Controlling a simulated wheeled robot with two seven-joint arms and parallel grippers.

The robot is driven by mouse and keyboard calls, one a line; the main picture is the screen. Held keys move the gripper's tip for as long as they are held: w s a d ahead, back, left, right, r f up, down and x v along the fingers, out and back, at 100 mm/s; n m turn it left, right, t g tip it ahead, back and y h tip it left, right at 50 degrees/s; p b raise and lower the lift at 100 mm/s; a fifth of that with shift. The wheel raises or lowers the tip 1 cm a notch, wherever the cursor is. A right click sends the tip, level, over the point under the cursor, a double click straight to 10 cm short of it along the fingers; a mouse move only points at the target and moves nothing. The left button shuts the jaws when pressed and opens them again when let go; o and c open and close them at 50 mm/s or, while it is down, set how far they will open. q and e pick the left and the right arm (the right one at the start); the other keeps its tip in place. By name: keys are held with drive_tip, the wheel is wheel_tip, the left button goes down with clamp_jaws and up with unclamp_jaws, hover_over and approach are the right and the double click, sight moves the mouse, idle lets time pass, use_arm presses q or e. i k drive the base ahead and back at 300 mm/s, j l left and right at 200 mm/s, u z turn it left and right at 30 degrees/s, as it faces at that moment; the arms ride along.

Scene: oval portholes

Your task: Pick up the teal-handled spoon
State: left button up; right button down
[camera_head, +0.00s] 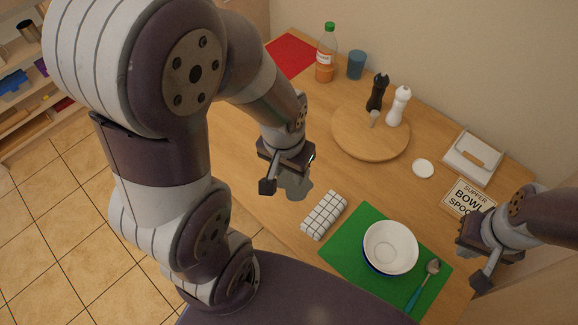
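The teal-handled spoon (416,294) lies on the right side of the green placemat (345,257), beside the bowl. Its metal head (433,266) points up and right, and its teal handle points down toward the table's front edge. My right gripper (476,268) is to the right of the spoon's head, apart from it. Only one of its fingers shows clearly. My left gripper (289,176) is open and empty above the table, far to the left of the spoon.
A white bowl with a blue outside (391,247) stands on the placemat. A checked cloth roll (324,215) lies left of it. A sign (468,198), napkin holder (473,158), white disc (423,168), round board (360,145) with shakers, cup (356,65) and bottle (326,53) stand farther back.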

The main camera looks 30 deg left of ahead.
sight(434, 266)
drive_tip(key=u, duration=1.1)
drive_tip(key=z, duration=2.15)
drive_tip(key=l+z, duration=0.25)
drive_tip(key=i+l+z, duration=0.1)
drive_tip(key=l+z, duration=0.2)
drive_tip(key=l, duration=0.1)
